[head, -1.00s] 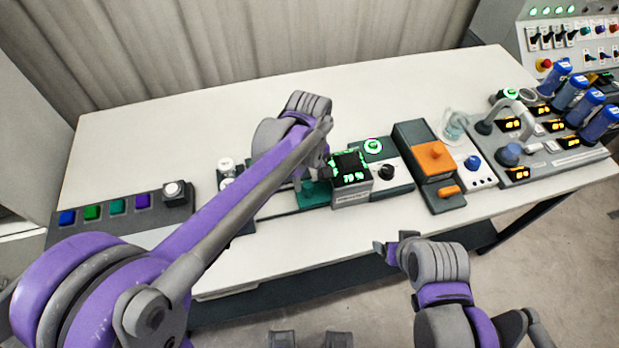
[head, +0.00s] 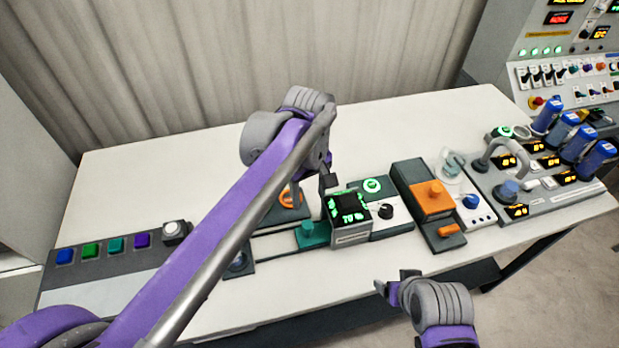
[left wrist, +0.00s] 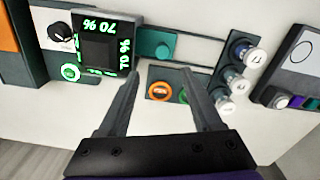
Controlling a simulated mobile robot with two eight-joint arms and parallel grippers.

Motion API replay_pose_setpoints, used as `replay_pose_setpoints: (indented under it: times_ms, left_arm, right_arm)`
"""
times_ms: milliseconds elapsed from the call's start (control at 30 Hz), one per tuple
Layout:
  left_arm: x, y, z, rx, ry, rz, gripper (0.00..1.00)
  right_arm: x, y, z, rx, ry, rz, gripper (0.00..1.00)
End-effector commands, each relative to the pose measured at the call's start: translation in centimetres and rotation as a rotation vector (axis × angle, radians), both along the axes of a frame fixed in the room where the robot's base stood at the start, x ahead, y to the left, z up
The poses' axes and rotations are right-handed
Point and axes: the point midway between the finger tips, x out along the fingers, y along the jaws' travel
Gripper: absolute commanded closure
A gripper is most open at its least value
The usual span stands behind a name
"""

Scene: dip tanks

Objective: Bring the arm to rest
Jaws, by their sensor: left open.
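My left arm (head: 225,235), purple and grey, reaches from the lower left over the table. My left gripper (head: 326,183) is above the devices, close to the dark box with a green lit display (head: 350,218); the arm partly hides it. In the left wrist view my left gripper (left wrist: 162,82) has its two fingers spread with nothing between them. Beyond the fingertips are the display box (left wrist: 100,50), a teal block with a knob (left wrist: 158,46) and an orange ring (left wrist: 159,91). My right gripper (head: 394,282) is low in front of the table edge; its finger gap is unclear.
A strip of coloured buttons (head: 115,245) lies at left. An orange-topped device (head: 432,198) and a grey panel with blue cylinders (head: 575,195) stand at right. The back of the white table (head: 180,165) is clear.

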Motion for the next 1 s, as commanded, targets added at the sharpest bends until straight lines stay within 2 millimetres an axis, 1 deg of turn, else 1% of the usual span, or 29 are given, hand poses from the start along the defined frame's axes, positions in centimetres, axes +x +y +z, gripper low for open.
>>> replay_pose_setpoints:
  times_ms: [233, 267, 367, 467, 533, 600, 700, 800, 900, 1000]
  left_arm:
    - [-0.1, 0.3, 0.0, -0.001, -0.004, -0.004, 0.34]
    - [-0.3, 0.5, -0.1, -0.003, -0.009, -0.009, 0.34]
    - [-1.3, 2.3, -0.3, -0.013, -0.041, -0.044, 0.34]
    - [-3.2, 5.2, -0.9, -0.023, -0.103, -0.111, 0.34]
    - [-5.0, 7.4, -1.7, -0.024, -0.158, -0.171, 0.34]
    - [-6.9, 9.5, -2.7, -0.016, -0.216, -0.232, 0.34]
    - [-9.7, 12.1, -4.5, 0.007, -0.296, -0.316, 0.34]
    - [-12.2, 14.1, -6.4, 0.044, -0.366, -0.395, 0.34]
    - [-14.2, 15.5, -8.1, 0.083, -0.419, -0.457, 0.34]
    - [-15.5, 16.4, -9.3, 0.113, -0.453, -0.500, 0.34]
  right_arm:
    - [0.0, 0.0, 0.0, 0.000, 0.000, 0.000, 0.24]
    - [0.0, 0.0, 0.0, 0.000, 0.000, 0.000, 0.24]
    - [0.0, 0.0, 0.0, 0.000, 0.000, 0.000, 0.24]
    - [0.0, 0.0, 0.0, 0.000, 0.000, 0.000, 0.24]
    - [0.0, 0.0, 0.0, 0.000, 0.000, 0.000, 0.24]
    - [0.0, 0.0, 0.0, 0.000, 0.000, 0.000, 0.24]
    - [0.0, 0.0, 0.0, 0.000, 0.000, 0.000, 0.24]
    - [0.0, 0.0, 0.0, 0.000, 0.000, 0.000, 0.24]
    - [0.0, 0.0, 0.0, 0.000, 0.000, 0.000, 0.24]
    - [0.0, 0.0, 0.0, 0.000, 0.000, 0.000, 0.24]
